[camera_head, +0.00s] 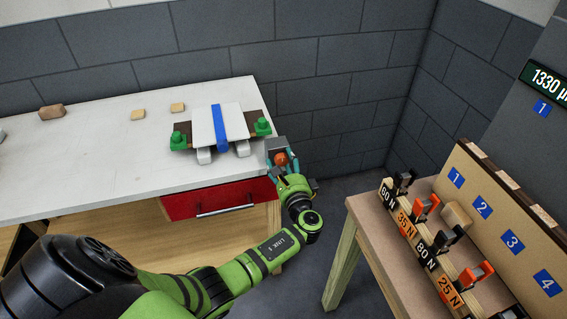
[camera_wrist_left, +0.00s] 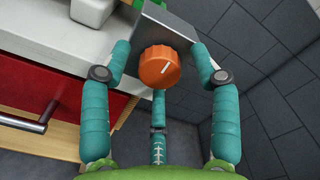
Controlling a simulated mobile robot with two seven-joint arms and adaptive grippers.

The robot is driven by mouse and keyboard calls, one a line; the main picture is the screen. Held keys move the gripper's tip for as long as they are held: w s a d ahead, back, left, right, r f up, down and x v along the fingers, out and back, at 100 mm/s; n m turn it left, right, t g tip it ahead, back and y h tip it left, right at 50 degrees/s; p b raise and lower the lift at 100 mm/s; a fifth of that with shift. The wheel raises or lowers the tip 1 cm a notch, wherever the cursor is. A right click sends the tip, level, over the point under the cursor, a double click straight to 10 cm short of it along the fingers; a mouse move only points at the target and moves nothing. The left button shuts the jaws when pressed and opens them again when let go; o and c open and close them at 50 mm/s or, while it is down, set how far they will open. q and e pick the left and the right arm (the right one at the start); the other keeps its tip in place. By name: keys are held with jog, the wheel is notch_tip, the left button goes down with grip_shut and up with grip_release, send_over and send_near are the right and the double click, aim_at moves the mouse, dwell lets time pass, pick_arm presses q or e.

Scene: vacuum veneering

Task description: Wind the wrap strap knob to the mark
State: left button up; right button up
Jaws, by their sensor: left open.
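The orange wrap strap knob (camera_head: 281,158) sits on a grey metal bracket (camera_head: 276,144) at the right end of the white bench. In the left wrist view the knob (camera_wrist_left: 159,67) has a white line on its face, pointing up and right. No separate mark on the bracket (camera_wrist_left: 190,38) can be made out. My left gripper (camera_head: 283,162) is open, with its teal fingers (camera_wrist_left: 160,85) spread around the knob. Two fingers stand at its sides and one below, with gaps visible at the sides. My right gripper is not in view.
On the white bench (camera_head: 90,160) a white panel with a blue strap (camera_head: 221,128) rests between green clamps (camera_head: 262,126). A red drawer (camera_head: 190,202) is below. Several wooden blocks lie further left. At the right, a table (camera_head: 375,215) holds clamps labelled in newtons.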

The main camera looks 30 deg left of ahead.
pick_arm(q)
jog(key=shift+c, duration=1.2)
jog(key=c, duration=0.9)
